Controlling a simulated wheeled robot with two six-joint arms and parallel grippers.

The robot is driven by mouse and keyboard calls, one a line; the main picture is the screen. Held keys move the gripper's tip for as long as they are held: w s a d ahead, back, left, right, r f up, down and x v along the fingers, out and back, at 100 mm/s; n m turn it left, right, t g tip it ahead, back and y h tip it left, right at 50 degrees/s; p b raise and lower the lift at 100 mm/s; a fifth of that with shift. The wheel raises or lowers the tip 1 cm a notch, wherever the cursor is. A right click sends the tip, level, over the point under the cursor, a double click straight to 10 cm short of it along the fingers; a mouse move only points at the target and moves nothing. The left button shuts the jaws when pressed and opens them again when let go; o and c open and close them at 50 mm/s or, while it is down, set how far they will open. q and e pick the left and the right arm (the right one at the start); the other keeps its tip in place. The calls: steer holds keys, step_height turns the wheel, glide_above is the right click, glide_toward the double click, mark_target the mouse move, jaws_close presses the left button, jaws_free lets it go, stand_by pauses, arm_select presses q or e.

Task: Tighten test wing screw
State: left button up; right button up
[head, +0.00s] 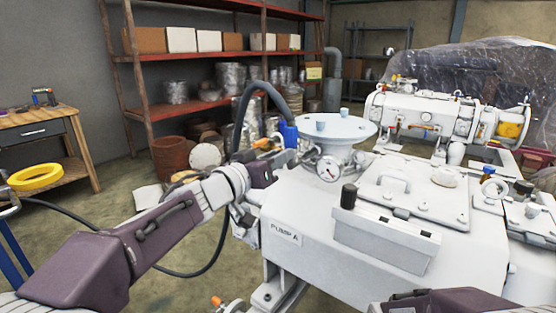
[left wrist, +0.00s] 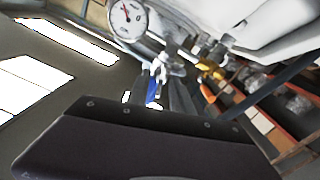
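The white pump (head: 290,215) labelled "PUMP A" stands at the centre, with a round dial gauge (head: 330,169) on its near left corner. The gauge also shows at the top of the left wrist view (left wrist: 127,18). My left gripper (head: 291,158) reaches in from the left, beside the gauge and below the round white flange (head: 338,127). In the left wrist view, a small whitish fitting (left wrist: 160,70) shows near its grey fingertips; contact is unclear. I cannot pick out the test wing screw with certainty. My right gripper is out of view.
A lidded grey box (head: 386,240) is on the pump's front side. A dark hose (head: 262,87) arches behind my left wrist. A wooden bench (head: 45,140) with a yellow ring (head: 36,177) stands left. Open floor lies between bench and pump.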

arm_select(q)
jaws_close()
